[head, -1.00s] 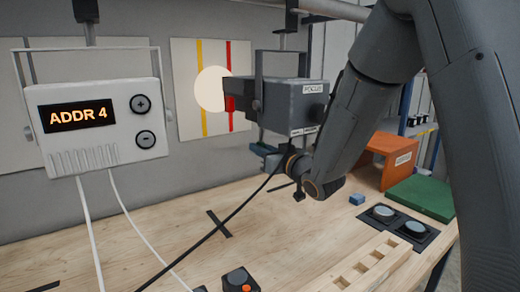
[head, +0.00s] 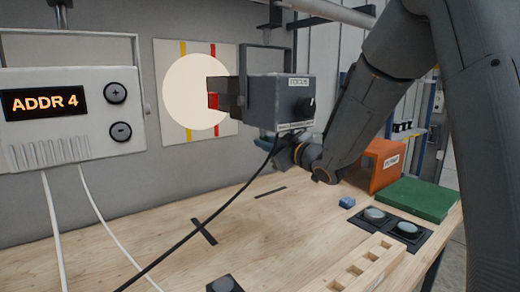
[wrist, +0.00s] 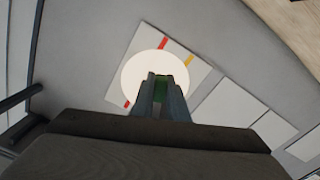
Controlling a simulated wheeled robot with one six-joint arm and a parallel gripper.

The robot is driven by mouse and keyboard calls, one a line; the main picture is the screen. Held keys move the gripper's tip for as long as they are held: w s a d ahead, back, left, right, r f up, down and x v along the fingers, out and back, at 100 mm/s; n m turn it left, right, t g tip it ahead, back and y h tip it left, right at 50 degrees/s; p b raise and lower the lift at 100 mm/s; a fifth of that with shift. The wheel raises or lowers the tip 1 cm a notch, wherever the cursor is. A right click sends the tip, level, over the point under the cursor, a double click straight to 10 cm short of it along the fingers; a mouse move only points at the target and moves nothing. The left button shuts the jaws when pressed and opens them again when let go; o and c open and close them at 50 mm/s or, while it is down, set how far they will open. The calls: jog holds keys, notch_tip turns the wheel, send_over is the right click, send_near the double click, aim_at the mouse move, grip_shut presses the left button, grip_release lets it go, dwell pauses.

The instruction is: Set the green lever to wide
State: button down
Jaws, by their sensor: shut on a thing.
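The grey spotlight (head: 278,100) hangs in its yoke, with a FOCUS label and a black knob (head: 306,107) on its near end. The green lever (wrist: 161,84) shows between my fingers in the wrist view; in the head view I cannot make it out. My gripper (wrist: 160,98) is shut on it, under the spotlight. In the head view my wrist is just below the housing, and the fingertips are mostly hidden. A large pale disc of light (head: 190,92) falls on the white panel (head: 165,55) with yellow and red stripes.
The ADDR 4 box (head: 75,110) hangs at left with two white cables. A black cable runs from the spotlight across the bench (head: 150,215). An orange box (head: 380,165), a green mat (head: 418,200) and a slotted wooden block (head: 370,268) are at right.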

jog(key=shift+r, duration=0.1)
jog(key=c, duration=1.7)
grip_release()
jog(key=shift+b+v, duration=0.85)
jog(key=shift+v, duration=3.05)
